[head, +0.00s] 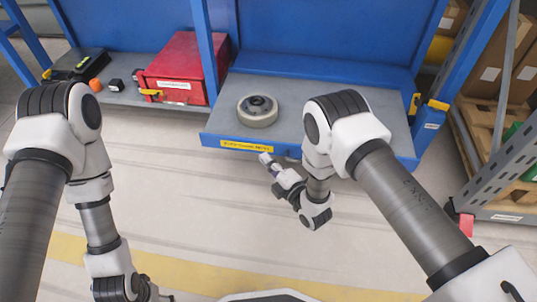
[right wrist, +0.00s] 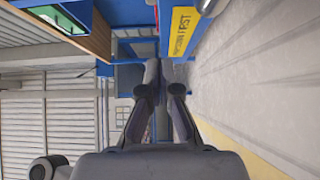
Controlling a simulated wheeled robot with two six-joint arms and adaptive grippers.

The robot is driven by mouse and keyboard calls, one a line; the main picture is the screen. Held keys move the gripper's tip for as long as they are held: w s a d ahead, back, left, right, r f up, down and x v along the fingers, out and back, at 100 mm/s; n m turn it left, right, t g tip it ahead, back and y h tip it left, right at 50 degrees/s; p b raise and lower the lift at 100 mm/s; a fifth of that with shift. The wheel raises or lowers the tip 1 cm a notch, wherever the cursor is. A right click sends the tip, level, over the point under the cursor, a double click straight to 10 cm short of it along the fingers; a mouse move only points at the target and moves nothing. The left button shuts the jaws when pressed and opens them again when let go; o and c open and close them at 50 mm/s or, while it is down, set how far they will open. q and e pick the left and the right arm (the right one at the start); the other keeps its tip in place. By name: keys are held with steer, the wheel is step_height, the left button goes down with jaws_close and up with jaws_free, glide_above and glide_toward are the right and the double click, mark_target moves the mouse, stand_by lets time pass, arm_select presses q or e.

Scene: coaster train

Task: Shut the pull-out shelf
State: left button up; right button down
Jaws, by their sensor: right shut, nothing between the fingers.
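The pull-out shelf (head: 305,115) has a grey top and a blue front edge with a yellow label. It sticks out from the blue rack, further forward than the shelf section on its left. A round grey wheel-like object (head: 257,110) lies on it. My right gripper (head: 266,160) is shut and empty, just in front of the shelf's front edge near the label; I cannot tell whether it touches. In the right wrist view the shut fingers (right wrist: 164,80) are beside the blue front with its yellow label (right wrist: 183,30). My left gripper (head: 150,292) is low at the bottom edge, its fingers unclear.
A red box (head: 183,68), an orange item (head: 96,85) and black items stand on the fixed shelf at left. A blue post (head: 432,118) stands right of the pull-out shelf. A grey rack with cartons (head: 490,65) is at far right. The floor in front is clear.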

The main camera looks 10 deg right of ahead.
steer(key=w+b, duration=0.1)
steer(key=w, duration=0.1)
steer(key=w+b, duration=0.1)
steer(key=shift+w+d+f, duration=0.15)
steer(key=shift+w+d, duration=0.25)
arm_select(q)
step_height(320, 180, down, 2)
steer(key=shift+w+f, duration=0.1)
steer(key=shift+f, duration=0.1)
arm_select(e)
steer(key=shift+w+r, duration=0.2)
steer(key=shift+w+d, duration=0.1)
